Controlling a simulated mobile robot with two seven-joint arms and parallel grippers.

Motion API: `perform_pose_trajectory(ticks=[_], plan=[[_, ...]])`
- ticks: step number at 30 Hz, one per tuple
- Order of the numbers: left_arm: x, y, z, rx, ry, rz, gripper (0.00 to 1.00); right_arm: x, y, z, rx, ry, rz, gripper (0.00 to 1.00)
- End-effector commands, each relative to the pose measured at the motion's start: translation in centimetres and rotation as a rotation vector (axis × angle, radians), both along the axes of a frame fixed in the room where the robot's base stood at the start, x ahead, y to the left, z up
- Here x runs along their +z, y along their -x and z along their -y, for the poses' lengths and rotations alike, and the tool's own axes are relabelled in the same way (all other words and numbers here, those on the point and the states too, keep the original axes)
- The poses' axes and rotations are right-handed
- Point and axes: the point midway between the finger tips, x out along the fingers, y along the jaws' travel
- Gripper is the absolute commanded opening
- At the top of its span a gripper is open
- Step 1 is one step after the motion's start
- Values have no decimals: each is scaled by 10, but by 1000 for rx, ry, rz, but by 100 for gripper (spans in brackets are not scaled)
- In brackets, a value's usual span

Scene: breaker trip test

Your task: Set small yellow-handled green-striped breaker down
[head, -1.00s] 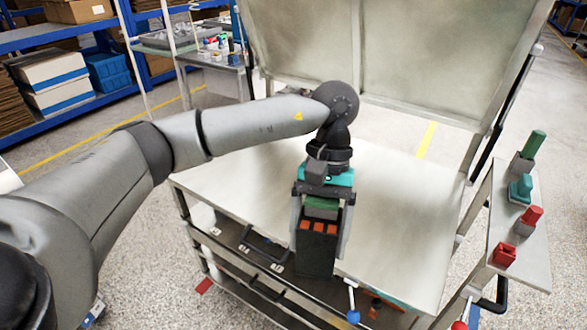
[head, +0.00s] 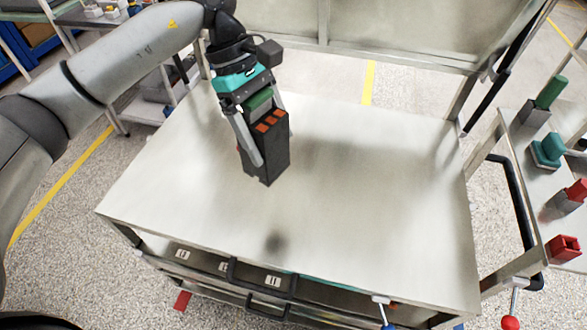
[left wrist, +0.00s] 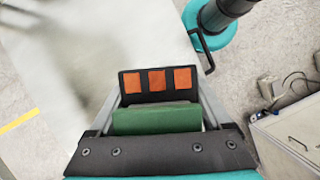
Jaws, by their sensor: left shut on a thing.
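A dark block-shaped breaker (head: 266,152) with three orange squares and a green part on top is held by my left gripper (head: 262,138). I see no yellow handle on it. The left gripper is shut on it, a finger on either side, over the left part of the metal worktable (head: 370,220). A blurred dark patch lies on the tabletop apart from the block, so it seems to hang above the surface. In the left wrist view, the orange squares and green part of the breaker (left wrist: 157,100) face the camera. Its underside is hidden. My right gripper is not in view.
The tabletop around the breaker is bare. A narrow side shelf (head: 530,190) at the right carries green, teal and red fittings. An upright panel (head: 400,35) stands at the table's back. Drawers with black handles (head: 262,282) are below the front edge.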

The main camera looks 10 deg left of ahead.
Motion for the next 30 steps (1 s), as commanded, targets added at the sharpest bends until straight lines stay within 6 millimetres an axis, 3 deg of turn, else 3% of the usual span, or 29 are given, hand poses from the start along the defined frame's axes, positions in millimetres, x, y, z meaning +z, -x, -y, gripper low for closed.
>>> perform_pose_trajectory(ticks=[7,18,25,30], plan=[[13,-21,9,437,4,6,0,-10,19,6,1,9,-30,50],[33,-47,16,987,4,4,0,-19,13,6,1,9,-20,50],[38,-53,17,1136,1,0,0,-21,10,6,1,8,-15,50],[14,-53,17,1155,-3,-5,0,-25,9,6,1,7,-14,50]])
